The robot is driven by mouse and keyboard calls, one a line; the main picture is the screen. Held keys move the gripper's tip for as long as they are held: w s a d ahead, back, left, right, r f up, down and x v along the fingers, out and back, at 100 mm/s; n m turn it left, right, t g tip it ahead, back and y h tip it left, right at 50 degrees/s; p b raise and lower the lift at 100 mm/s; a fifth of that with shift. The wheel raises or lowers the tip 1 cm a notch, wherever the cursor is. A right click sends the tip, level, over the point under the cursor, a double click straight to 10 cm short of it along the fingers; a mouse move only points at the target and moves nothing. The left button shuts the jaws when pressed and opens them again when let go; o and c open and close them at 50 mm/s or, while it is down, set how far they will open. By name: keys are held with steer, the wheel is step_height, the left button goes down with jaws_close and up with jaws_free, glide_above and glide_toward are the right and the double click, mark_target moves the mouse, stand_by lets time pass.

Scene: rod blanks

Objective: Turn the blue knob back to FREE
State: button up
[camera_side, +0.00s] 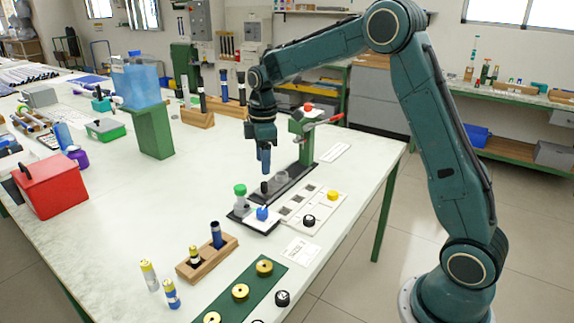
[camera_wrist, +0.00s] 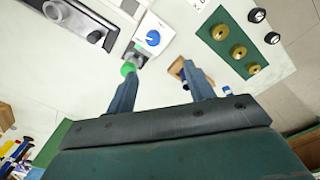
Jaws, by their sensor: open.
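The blue knob (camera_side: 262,213) sits on a white plate at the front end of a dark base in the side view. In the wrist view the blue knob (camera_wrist: 153,38) shows a light pointer mark on its top; any lettering around it is too small to read. A green-capped part (camera_side: 240,190) stands just beside the knob. My gripper (camera_side: 265,170) hangs above the dark base, pointing down, behind the knob and apart from it. In the wrist view my gripper (camera_wrist: 160,85) has its two fingers spread, with nothing held between them.
A green post with a red lever (camera_side: 322,121) stands close behind my gripper. A white panel (camera_side: 305,209) with black and yellow knobs lies to the right. A wooden block (camera_side: 207,259) with upright rods and a green strip (camera_side: 225,300) with brass rings are in front.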

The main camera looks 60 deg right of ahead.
mark_target(263, 210)
steer(key=shift+n+g, duration=0.3)
steer(key=shift+n, duration=0.2)
steer(key=w+f, duration=0.1)
steer(key=w+d+f, duration=0.1)
steer(key=f, duration=0.1)
steer(key=shift+w+d+f, duration=0.15)
steer(key=shift+d+f, duration=0.05)
steer(key=shift+f, duration=0.1)
step_height(263, 210, down, 14)
steer(key=shift+r, duration=0.1)
steer(key=shift+c, duration=0.2)
steer(key=c, duration=0.9)
